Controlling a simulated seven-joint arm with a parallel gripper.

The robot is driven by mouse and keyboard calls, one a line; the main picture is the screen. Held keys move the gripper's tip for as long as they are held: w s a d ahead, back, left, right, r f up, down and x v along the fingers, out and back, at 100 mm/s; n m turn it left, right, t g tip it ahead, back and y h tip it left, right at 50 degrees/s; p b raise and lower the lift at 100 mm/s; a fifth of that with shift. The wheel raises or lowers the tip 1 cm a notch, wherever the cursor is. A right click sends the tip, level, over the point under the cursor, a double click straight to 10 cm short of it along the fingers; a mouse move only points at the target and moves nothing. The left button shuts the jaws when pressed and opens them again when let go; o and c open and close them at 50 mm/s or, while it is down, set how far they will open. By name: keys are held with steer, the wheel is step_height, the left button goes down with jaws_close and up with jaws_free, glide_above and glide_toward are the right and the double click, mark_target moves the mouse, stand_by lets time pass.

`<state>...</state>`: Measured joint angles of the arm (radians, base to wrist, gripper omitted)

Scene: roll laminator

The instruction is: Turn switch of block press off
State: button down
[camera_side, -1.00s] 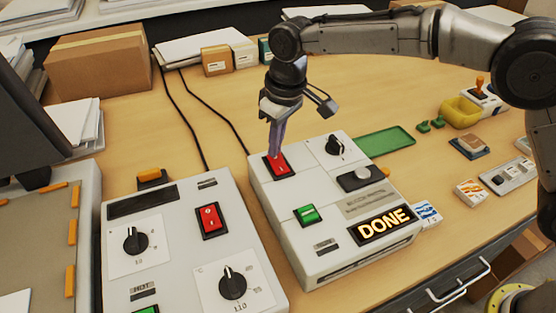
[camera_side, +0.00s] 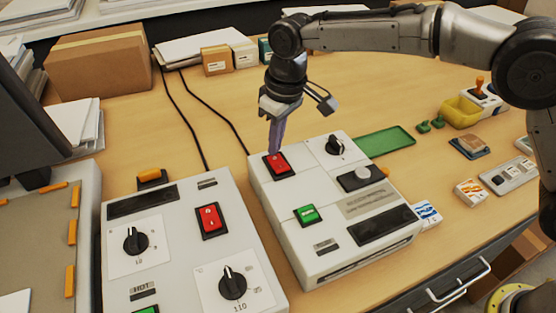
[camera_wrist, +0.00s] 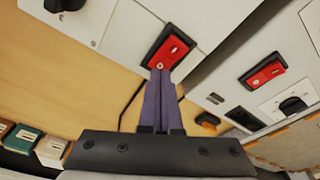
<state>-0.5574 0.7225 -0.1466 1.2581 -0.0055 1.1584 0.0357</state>
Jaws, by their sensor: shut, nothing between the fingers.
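The block press (camera_side: 330,215) is the white box at the centre of the side view. Its display (camera_side: 383,224) is dark. Its red rocker switch (camera_side: 279,164) sits in a black frame at the back left of its top; it also shows in the wrist view (camera_wrist: 169,50). My gripper (camera_side: 273,150) is shut and empty, its fingertips at the back end of the red switch. In the wrist view the purple fingertips (camera_wrist: 161,72) are at the near end of the switch. I cannot tell whether they still touch it.
A second white machine (camera_side: 185,230) with its own red switch (camera_side: 211,220) stands to the left. The press top also has a green button (camera_side: 307,214) and a black knob (camera_side: 335,145). A green tray (camera_side: 385,142) lies behind on the right.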

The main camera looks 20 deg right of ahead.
mark_target(276, 157)
steer(key=shift+r, duration=2.8)
steer(key=s+d+r+m+t, duration=0.1)
steer(key=d+r+m+t, duration=0.1)
steer(key=d+r, duration=0.75)
steer(key=s+d+r+m+t, duration=0.1)
steer(key=s+d+r, duration=0.2)
steer(key=s+d, duration=0.25)
steer(key=s+d+r+m, duration=0.1)
steer(key=s+d+r, duration=0.25)
steer(key=d, duration=0.25)
steer(key=s+d+f+m+t, duration=0.1)
steer(key=s+d+f, duration=0.15)
steer(key=s, duration=0.35)
steer(key=s+d+f, duration=0.1)
steer(key=s+d, duration=0.3)
steer(key=s, duration=0.2)
steer(key=s+d+f+m, duration=0.1)
steer(key=s+d+f, duration=0.1)
steer(key=s+f, duration=0.7)
step_height(276, 157, down, 3)
steer(key=shift+s+d+f+h, duration=0.1)
steer(key=shift+s+d+h, duration=0.1)
steer(key=shift+s+h, duration=0.2)
